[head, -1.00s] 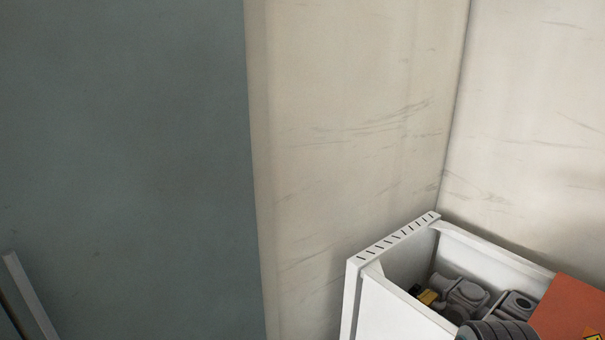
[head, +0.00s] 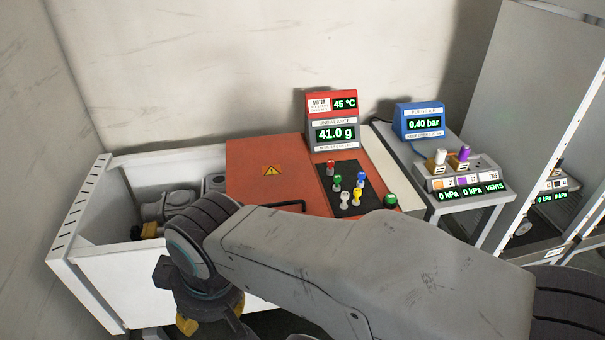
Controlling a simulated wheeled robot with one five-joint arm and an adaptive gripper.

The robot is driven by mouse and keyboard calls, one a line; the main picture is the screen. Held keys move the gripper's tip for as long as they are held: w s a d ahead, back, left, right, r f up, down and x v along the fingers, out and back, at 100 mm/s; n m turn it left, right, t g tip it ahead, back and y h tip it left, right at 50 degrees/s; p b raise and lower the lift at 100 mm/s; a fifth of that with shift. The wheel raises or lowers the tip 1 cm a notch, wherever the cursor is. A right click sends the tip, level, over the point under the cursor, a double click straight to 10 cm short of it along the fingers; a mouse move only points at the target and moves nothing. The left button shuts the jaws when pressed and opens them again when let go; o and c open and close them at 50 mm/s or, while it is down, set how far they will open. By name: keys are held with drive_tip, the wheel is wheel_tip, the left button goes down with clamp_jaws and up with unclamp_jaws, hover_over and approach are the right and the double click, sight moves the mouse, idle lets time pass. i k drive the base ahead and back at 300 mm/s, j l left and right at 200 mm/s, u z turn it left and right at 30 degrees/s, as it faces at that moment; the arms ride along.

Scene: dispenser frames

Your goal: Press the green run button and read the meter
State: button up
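The meter (head: 336,133) is a red and grey display unit at the back of the bench. It reads 41.0 g under the label UNBALANCE, with 45 °C above. A larger green button (head: 390,200) sits at the right front of the panel, just beyond my forearm. A smaller green knob (head: 337,181) stands on the black pad; I cannot read a run label on either. My gripper (head: 205,315) hangs at the lower left, in front of the white bin, away from both. Its fingers are hidden or cut off by the lower edge.
An orange cover (head: 250,165) with a warning sign lies left of the meter. The white bin (head: 85,225) holds grey fittings. The black pad (head: 322,172) carries several coloured knobs. A blue gauge (head: 420,121) reads 0.40 bar; a vents box (head: 470,190) shows 0 kPa twice.

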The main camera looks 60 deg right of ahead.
sight(391, 199)
drive_tip(key=z, duration=1.8)
drive_tip(key=i+l+z, duration=0.1)
drive_tip(key=z, duration=0.55)
drive_tip(key=i+l, duration=0.05)
